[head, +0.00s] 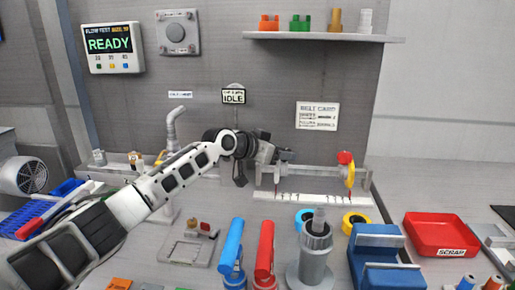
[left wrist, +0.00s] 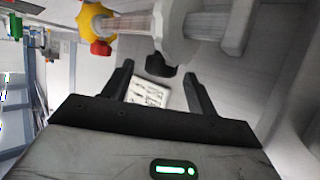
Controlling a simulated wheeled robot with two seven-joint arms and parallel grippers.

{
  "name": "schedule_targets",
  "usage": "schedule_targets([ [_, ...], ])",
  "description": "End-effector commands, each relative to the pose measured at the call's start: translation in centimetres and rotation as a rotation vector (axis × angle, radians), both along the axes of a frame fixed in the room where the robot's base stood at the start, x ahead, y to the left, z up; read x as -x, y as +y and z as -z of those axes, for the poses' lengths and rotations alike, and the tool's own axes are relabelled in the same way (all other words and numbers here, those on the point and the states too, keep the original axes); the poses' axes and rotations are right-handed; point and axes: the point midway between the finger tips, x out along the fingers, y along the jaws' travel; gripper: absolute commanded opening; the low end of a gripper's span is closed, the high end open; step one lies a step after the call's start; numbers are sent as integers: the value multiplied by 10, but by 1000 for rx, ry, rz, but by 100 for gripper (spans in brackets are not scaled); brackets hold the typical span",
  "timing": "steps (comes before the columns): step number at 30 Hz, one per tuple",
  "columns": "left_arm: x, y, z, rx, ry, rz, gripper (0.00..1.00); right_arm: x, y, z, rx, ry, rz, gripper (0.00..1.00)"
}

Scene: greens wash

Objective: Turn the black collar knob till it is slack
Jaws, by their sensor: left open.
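The black collar knob (left wrist: 158,66) shows in the left wrist view, sticking out from a pale collar (left wrist: 180,18) on the rod. My left gripper (left wrist: 158,82) is open, with one finger on each side of the knob's line. The knob sits near the fingertips, with a visible gap to each finger. In the head view my left gripper (head: 278,155) reaches the rail apparatus at the back, and the dark parts there overlap, so I cannot clearly separate the knob. My right gripper is not in view.
The rail (head: 320,173) carries a yellow wheel (head: 350,172) with a red knob (head: 345,157) at its right end. A grey post (head: 315,250), a blue block (head: 378,250) and a red scrap tray (head: 440,220) stand in front. A shelf (head: 325,37) hangs above.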

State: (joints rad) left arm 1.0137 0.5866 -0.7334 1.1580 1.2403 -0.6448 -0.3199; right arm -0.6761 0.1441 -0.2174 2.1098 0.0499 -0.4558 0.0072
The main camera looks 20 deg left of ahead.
Motion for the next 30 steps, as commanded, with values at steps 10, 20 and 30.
schedule_targets([
  [10, 61, 34, -25, -8, 1, 0, 58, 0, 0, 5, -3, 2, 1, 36],
  [20, 112, 61, -50, -4, 3, -2, 58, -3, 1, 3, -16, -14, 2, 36],
  [30, 123, 66, -57, -3, 3, 0, 58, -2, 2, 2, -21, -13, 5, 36],
])
